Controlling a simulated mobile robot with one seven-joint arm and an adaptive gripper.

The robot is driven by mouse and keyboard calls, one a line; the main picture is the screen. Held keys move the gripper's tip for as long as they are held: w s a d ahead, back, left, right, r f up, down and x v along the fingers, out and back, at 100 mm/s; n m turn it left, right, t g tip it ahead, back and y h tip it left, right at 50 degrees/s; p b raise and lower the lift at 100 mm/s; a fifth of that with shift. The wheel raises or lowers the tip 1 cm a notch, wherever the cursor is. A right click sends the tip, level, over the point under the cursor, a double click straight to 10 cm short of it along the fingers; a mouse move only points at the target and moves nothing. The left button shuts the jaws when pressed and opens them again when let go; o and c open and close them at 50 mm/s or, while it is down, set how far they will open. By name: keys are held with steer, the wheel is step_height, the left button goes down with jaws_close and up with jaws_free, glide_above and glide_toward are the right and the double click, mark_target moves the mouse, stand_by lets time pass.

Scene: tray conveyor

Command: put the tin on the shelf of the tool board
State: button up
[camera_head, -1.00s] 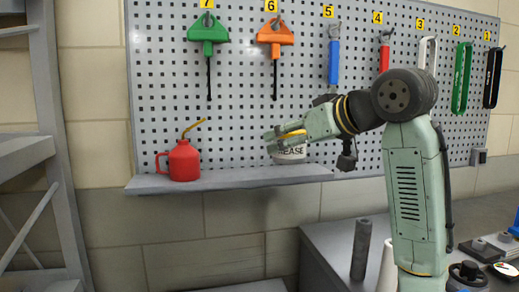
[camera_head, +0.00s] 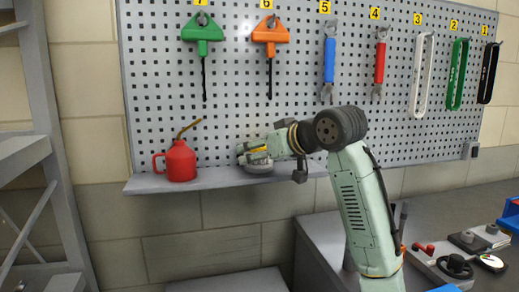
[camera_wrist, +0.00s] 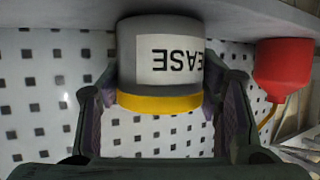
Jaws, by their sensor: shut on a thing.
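The tin (camera_head: 259,169) is grey with a yellow band and a white label that ends in "EASE". My gripper (camera_head: 246,153) is shut on it, over the right part of the shelf (camera_head: 215,178) of the tool board (camera_head: 225,120). In the wrist view the tin (camera_wrist: 126,55) appears upside down between the two fingers of my gripper (camera_wrist: 160,102). The tin's base is at the shelf surface (camera_wrist: 60,14); I cannot tell whether it touches. My fingers hide part of the tin in the head view.
A red oil can (camera_head: 181,163) with a bent spout stands on the shelf, left of the tin, with clear shelf between them. A green tool (camera_head: 203,33) and an orange tool (camera_head: 270,36) hang above. A metal rack (camera_head: 52,130) stands at far left.

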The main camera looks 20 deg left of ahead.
steer(key=shift+f, duration=0.1)
steer(key=o, duration=1.4)
steer(key=b+v, duration=0.4)
steer(key=v, duration=0.8)
